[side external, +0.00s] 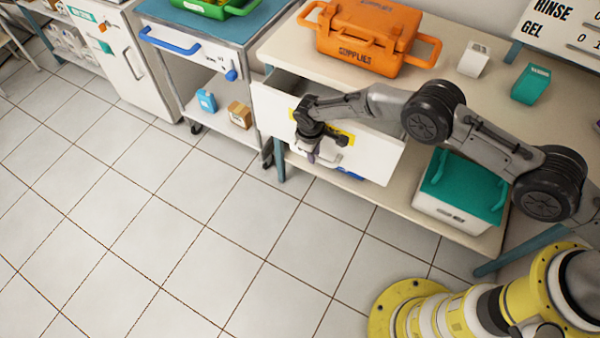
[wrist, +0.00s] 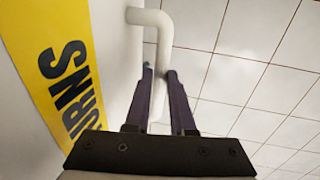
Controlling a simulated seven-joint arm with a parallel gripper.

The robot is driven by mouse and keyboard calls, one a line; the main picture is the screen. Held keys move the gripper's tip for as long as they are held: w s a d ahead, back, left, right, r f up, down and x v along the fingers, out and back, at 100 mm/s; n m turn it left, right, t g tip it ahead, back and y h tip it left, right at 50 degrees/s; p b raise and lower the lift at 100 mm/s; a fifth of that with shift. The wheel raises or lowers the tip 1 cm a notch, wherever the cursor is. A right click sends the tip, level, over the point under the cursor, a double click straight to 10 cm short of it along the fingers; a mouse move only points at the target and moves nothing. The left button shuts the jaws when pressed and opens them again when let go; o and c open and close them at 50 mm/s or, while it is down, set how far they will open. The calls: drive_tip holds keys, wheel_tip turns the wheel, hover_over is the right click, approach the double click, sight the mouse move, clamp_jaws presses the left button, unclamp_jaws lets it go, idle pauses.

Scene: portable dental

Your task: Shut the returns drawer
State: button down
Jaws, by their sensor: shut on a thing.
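The returns drawer (side external: 372,155) is a white drawer under the bench top, and it stands partly open, with a dark gap behind its front. Its front carries a yellow label, and the wrist view shows the letters "URNS" on the label (wrist: 62,85). A white bar handle (wrist: 152,50) sticks out from the drawer front. My gripper (wrist: 159,75) has its two purple fingers on either side of the handle bar, shut on it. In the side view my gripper (side external: 312,152) is at the drawer front and hides most of the handle.
An orange supplies case (side external: 365,32), a white box (side external: 473,60) and a teal box (side external: 531,84) stand on the bench top (side external: 440,98). A teal-lidded bin (side external: 460,190) sits on the shelf below. A trolley (side external: 195,60) stands to the left. The tiled floor (side external: 180,230) before the drawer is clear.

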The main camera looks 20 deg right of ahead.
drive_tip(key=w+d, duration=0.8)
drive_tip(key=shift+r, duration=0.1)
drive_tip(key=c, duration=0.8)
unclamp_jaws()
drive_tip(key=shift+o, duration=0.2)
drive_tip(key=shift+a+r, duration=0.15)
drive_tip(key=shift+r, duration=0.25)
wheel_tip(320, 180, up, 13)
drive_tip(key=s+a, duration=0.1)
drive_tip(key=s, duration=0.1)
drive_tip(key=shift+a+f, duration=0.15)
drive_tip(key=shift+a, duration=0.1)
